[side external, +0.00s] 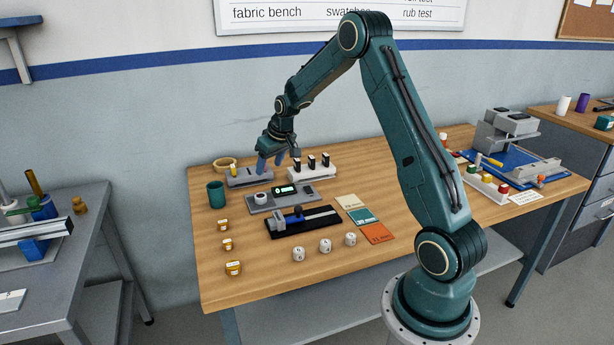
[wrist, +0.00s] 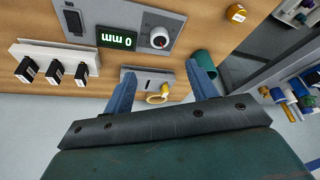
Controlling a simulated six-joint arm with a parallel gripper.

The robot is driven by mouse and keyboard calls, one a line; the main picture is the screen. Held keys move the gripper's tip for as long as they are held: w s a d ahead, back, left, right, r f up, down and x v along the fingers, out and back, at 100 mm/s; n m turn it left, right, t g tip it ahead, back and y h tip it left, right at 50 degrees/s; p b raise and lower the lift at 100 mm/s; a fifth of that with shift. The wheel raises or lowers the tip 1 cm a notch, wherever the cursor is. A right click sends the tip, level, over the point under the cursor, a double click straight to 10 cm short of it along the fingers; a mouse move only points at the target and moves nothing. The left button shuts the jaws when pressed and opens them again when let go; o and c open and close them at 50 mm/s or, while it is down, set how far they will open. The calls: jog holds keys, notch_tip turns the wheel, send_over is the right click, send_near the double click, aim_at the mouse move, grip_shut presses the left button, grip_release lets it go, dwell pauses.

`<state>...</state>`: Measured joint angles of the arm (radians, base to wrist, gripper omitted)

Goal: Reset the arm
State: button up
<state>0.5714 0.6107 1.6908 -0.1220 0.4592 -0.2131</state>
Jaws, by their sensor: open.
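My gripper (side external: 270,162) is at the end of the teal arm, above the back left part of the wooden table. Its two blue fingers are apart with nothing held between them, and they also show in the wrist view (wrist: 162,85). Below the fingers is a small grey block (side external: 243,179) with a yellow piece on it; it also shows in the wrist view (wrist: 147,76). Whether the fingertips clear the block by much I cannot tell. The arm is bent, its elbow high over the table.
A white rack (side external: 324,174) with black-topped pieces stands right of my gripper. A teal cup (side external: 216,195), a grey gauge (side external: 260,207) with a lit display, a black slide fixture (side external: 318,224), several yellow jars and white cylinders are nearby. A blue-based machine (side external: 508,166) is at right.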

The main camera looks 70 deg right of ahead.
jog(key=s+a+r+n, duration=0.1)
jog(key=s+a+r, duration=0.4)
jog(key=a+r, duration=0.35)
jog(key=s+a+r+n, duration=0.1)
jog(key=s+a+r, duration=0.55)
jog(key=a, duration=0.25)
jog(key=s+a, duration=0.3)
jog(key=s, duration=0.3)
jog(key=s+a+r+t, duration=0.1)
jog(key=s+a, duration=0.3)
jog(key=s, duration=0.3)
jog(key=s+a+r+n+y, duration=0.1)
jog(key=s+a, duration=0.2)
jog(key=s, duration=0.3)
jog(key=shift+s+a, duration=0.15)
jog(key=shift+s, duration=0.05)
